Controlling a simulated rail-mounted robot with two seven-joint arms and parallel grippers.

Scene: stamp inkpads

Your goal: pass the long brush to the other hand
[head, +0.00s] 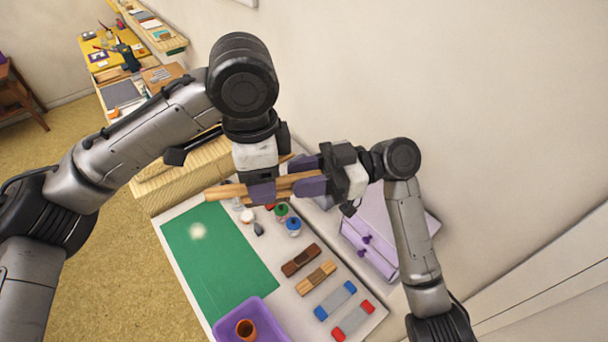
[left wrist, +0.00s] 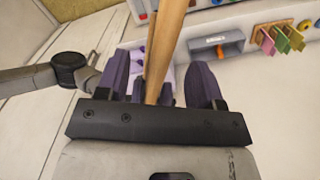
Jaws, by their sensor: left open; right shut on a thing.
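The long brush (head: 225,191) shows as a pale wooden shaft held roughly level above the work table. My right gripper (head: 304,175) is shut on it towards its right end. My left gripper (head: 262,192) is open and reaches down over the shaft, left of the right gripper. In the left wrist view, the wooden shaft (left wrist: 168,45) runs between the two purple fingers of my left gripper (left wrist: 161,75), nearer the left finger, with gaps at the sides. The brush's head cannot be made out.
Below lie a green mat (head: 215,255), a purple tray (head: 275,322) with an orange cup (head: 246,329), several small bottles (head: 293,226), wooden blocks (head: 315,278) and grey blocks with coloured ends (head: 335,300). A lilac drawer box (head: 385,225) stands right, near the wall.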

